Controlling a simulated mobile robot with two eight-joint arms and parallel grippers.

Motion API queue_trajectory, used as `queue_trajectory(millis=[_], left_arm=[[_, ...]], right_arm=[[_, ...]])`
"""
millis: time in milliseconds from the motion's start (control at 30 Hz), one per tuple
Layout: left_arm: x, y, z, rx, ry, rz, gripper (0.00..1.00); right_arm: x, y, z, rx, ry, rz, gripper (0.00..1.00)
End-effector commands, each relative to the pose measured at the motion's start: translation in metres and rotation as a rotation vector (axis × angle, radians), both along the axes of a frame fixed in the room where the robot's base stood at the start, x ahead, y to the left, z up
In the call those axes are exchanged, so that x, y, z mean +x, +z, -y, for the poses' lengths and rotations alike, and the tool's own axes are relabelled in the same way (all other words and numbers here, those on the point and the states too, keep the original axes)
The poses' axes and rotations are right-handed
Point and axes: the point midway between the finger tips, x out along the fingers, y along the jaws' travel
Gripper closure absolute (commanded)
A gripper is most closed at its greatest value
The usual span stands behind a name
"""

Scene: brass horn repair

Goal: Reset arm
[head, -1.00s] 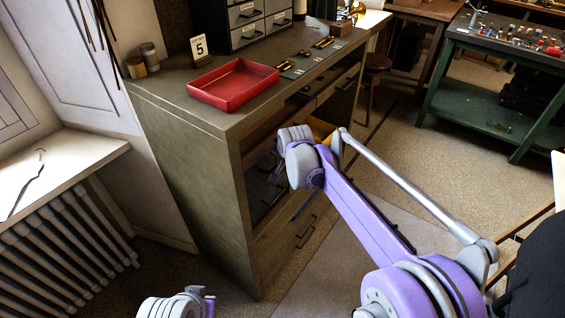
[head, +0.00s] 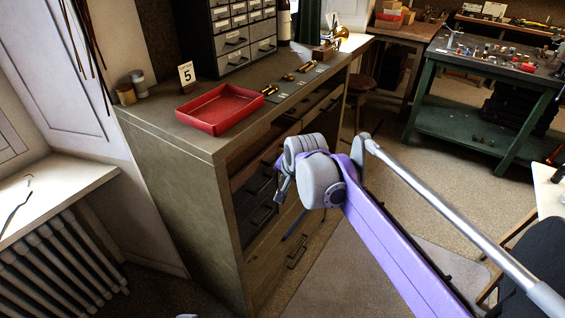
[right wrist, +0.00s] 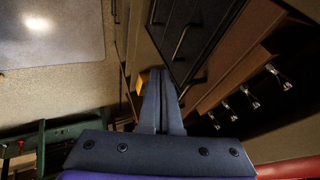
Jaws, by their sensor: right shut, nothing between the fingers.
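My right gripper (head: 284,188) is beside the front of the drawer cabinet (head: 180,190) in the head view, partly hidden by my wrist. In the right wrist view its fingers (right wrist: 160,75) are together with nothing between them. Dark drawer fronts with bar handles (right wrist: 181,42) lie just past the fingertips. My left gripper is out of view.
A red tray (head: 222,124) and a number 5 card (head: 187,75) stand on the cabinet top. A green workbench (head: 470,120) is at the back right, and a radiator (head: 60,262) at the left. Open floor (head: 405,185) lies between cabinet and bench.

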Motion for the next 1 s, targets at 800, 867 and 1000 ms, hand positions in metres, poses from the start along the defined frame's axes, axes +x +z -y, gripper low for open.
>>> queue_trajectory(millis=[800,867,1000], left_arm=[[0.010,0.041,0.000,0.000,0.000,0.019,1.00],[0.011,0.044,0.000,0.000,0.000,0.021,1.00],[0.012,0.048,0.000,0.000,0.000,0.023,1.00]], right_arm=[[-0.263,-0.048,0.148,-0.339,0.308,-0.035,1.00],[-0.283,-0.059,0.154,-0.362,0.336,-0.040,1.00],[-0.313,-0.078,0.162,-0.398,0.379,-0.049,1.00]])
